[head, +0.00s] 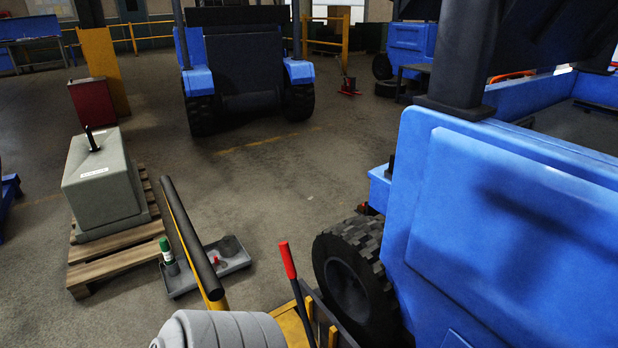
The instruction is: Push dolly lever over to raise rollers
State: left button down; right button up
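The lever, with a red grip (287,260) and a dark shaft (302,308), rises from the yellow dolly frame (292,327) at the bottom centre. It leans a little, its top toward the left. The dolly is cut off by the bottom edge, and I cannot make out its rollers. A long dark bar with a yellow side (190,238) slants up to the left of the lever. Neither of my grippers is in view, and nothing is seen touching the lever.
A blue vehicle (500,230) with a black tyre (352,278) stands close on the right. A grey tray (238,262) and a grey block (100,190) on a wooden pallet (120,262) stand left.

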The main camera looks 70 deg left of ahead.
aim_at(285, 249)
jog(key=k, duration=0.35)
jog(key=u, duration=0.85)
